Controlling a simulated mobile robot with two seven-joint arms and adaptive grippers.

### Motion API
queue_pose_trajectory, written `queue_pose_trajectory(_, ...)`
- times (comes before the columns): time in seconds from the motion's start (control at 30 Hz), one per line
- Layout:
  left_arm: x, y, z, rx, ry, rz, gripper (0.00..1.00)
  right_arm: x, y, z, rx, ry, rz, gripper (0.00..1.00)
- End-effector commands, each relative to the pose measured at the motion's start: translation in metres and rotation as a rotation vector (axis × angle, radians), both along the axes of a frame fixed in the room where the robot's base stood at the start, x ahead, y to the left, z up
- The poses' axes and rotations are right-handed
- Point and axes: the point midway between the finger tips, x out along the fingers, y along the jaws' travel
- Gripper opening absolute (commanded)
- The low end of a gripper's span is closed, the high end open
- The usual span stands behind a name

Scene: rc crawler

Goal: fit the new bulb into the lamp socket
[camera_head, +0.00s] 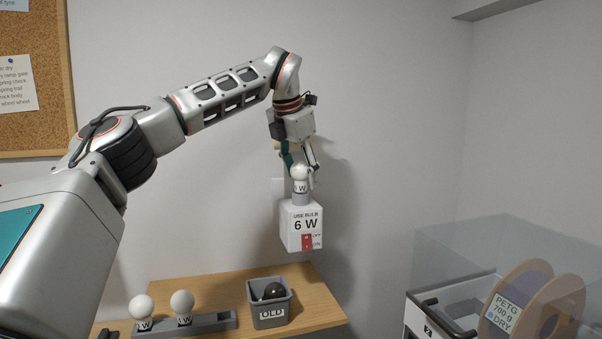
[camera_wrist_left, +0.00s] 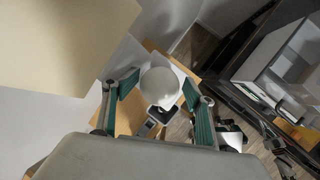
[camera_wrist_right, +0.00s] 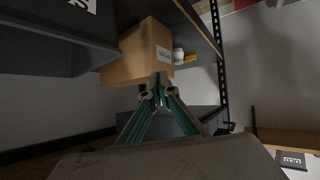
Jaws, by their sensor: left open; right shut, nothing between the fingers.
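The new bulb (camera_head: 299,173), white with a label ending in "W", stands upright at the socket (camera_head: 301,198) on top of the white lamp box (camera_head: 296,232). The box reads "USE BULB 6 W" and has a red switch (camera_head: 307,241). My left gripper (camera_head: 302,168) is open from above, with a finger on each side of the bulb. In the left wrist view the white globe (camera_wrist_left: 159,87) sits between the spread green fingers. How deep the bulb's base sits is unclear. My right gripper (camera_wrist_right: 159,96) is shut and empty, away from the lamp.
Two white bulbs (camera_head: 182,302) stand in a grey rack (camera_head: 212,322) on the wooden shelf (camera_head: 215,285). The grey "OLD" bin (camera_head: 268,313) holds a dark bulb (camera_head: 274,290). A clear-covered box with a spool (camera_head: 535,312) is at the right. A cardboard box (camera_wrist_right: 140,55) is near my right gripper.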

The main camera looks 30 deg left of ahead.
Motion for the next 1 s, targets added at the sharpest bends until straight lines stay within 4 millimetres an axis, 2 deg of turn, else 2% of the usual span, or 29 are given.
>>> queue_pose_trajectory(0.23,-0.004,0.0,0.011,0.001,-0.004,0.002,0.55,0.0,-0.001,0.0,-0.003,0.0,0.001,0.0)
queue_pose_trajectory(0.7,-0.04,-0.008,0.09,0.001,-0.004,0.001,0.55,0.0,0.0,0.0,0.0,0.0,0.0,0.0)
queue_pose_trajectory(0.83,-0.046,-0.009,0.103,0.002,-0.002,0.001,0.55,0.0,0.0,0.0,0.0,0.0,0.0,0.0)
queue_pose_trajectory(1.0,-0.05,-0.01,0.109,0.001,0.0,0.0,0.55,0.0,0.0,0.0,0.0,0.0,0.0,0.0)
